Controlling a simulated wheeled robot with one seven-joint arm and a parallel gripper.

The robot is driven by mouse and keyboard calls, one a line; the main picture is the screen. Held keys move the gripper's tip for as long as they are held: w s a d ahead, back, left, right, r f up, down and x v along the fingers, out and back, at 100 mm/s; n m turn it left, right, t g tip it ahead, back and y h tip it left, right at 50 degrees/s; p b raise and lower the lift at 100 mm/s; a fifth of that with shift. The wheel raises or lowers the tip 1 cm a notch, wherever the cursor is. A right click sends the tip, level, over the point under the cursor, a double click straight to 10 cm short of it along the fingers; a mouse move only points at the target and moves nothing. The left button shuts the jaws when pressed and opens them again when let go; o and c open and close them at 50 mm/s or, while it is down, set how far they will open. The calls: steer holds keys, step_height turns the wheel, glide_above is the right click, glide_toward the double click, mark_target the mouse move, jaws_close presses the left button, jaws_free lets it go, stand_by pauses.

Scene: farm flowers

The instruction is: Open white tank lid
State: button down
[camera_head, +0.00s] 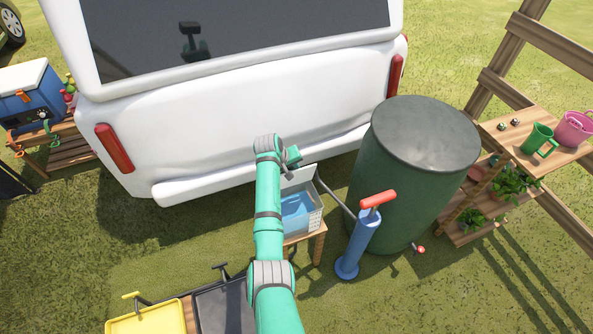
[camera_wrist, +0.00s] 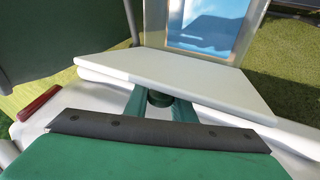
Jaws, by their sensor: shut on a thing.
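The white tank (camera_head: 316,222) stands on a small wooden stand in front of the van, with blue water in it. Its white lid (camera_head: 299,180) stands raised at the van side of the tank, leaving the water in view. In the wrist view the lid (camera_wrist: 185,78) is a flat white panel, with the tank (camera_wrist: 205,45) and its blue water beyond it. My gripper (camera_head: 293,156) is at the lid's outer face. In the wrist view its green fingers (camera_wrist: 160,104) are shut on the lid's dark round knob (camera_wrist: 160,97).
The van's white bumper (camera_head: 215,180) is close behind the lid. A blue pump (camera_head: 358,245) with a red handle and a large green barrel (camera_head: 410,190) stand right of the tank. A yellow bin (camera_head: 146,319) and a dark bin (camera_head: 224,306) are at the front left.

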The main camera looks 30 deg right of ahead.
steer(key=shift+w+g, duration=0.3)
steer(key=shift+f, duration=0.1)
steer(key=c, duration=1.5)
jaws_free()
steer(key=shift+c, duration=0.2)
steer(key=v, duration=1)
steer(key=shift+a+r, duration=0.15)
steer(key=shift+r, duration=0.2)
